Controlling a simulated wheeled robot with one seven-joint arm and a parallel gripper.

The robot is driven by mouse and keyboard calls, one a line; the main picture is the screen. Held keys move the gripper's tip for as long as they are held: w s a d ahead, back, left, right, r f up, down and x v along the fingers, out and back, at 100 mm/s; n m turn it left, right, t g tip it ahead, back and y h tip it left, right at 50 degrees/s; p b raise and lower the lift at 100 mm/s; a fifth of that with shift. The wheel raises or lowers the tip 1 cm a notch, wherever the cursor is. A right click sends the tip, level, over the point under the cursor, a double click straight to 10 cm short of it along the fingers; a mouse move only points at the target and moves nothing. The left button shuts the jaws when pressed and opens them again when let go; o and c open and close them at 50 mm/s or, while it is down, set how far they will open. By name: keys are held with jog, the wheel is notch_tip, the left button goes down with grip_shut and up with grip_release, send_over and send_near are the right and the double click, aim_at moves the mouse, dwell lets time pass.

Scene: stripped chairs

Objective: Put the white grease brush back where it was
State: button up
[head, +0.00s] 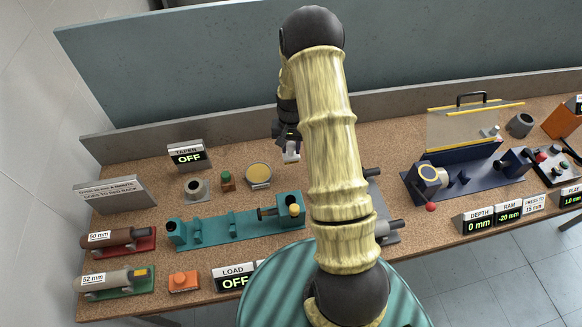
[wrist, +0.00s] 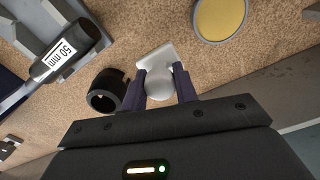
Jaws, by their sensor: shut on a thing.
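My gripper (wrist: 160,86) is shut on the white grease brush (wrist: 155,60), with one dark finger on each side of its rounded part. The brush's flat squarish end sticks out beyond the fingertips. In the head view, my gripper (head: 289,143) is over the back of the cork-topped bench, right of the round tin with a yellow face (head: 258,173), and the brush (head: 291,156) shows as a small pale piece at its tip. The tin also shows in the wrist view (wrist: 220,16). I cannot tell whether the brush touches the bench.
A teal fixture (head: 232,224) is at front left, a navy press (head: 465,180) at right. A raised back ledge (head: 230,127) runs behind. My arm hides the bench's middle.

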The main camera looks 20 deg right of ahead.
aim_at(291, 155)
jog(key=shift+f+p, duration=0.45)
jog(key=shift+f, duration=1.7)
jog(key=shift+f, duration=0.15)
jog(key=shift+f+p, duration=0.7)
jog(key=shift+f, duration=1.25)
jog(key=shift+f, duration=0.2)
jog(key=o, duration=0.9)
jog(key=shift+r, duration=0.1)
